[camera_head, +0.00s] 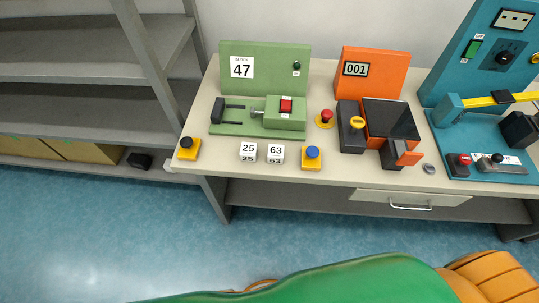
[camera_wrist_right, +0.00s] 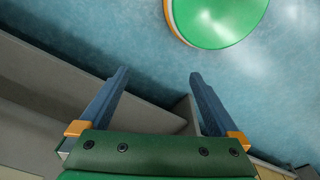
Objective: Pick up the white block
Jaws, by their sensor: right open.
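Two small white blocks stand side by side near the front edge of the table. The left white block (camera_head: 248,152) is marked 25, and the right white block (camera_head: 276,153) is marked 63. My right gripper (camera_wrist_right: 158,75) shows in the right wrist view with its two fingers wide apart and nothing between them. It is away from the blocks, with the blue floor and grey furniture behind it. Neither gripper shows in the head view, and the blocks do not show in the right wrist view.
A yellow base with a blue button (camera_head: 312,157) stands just right of the blocks, and one with a black button (camera_head: 188,148) stands left. Behind is a green fixture (camera_head: 265,70) marked 47. An orange device (camera_head: 372,75) and a teal gate unit (camera_head: 470,75) stand further right.

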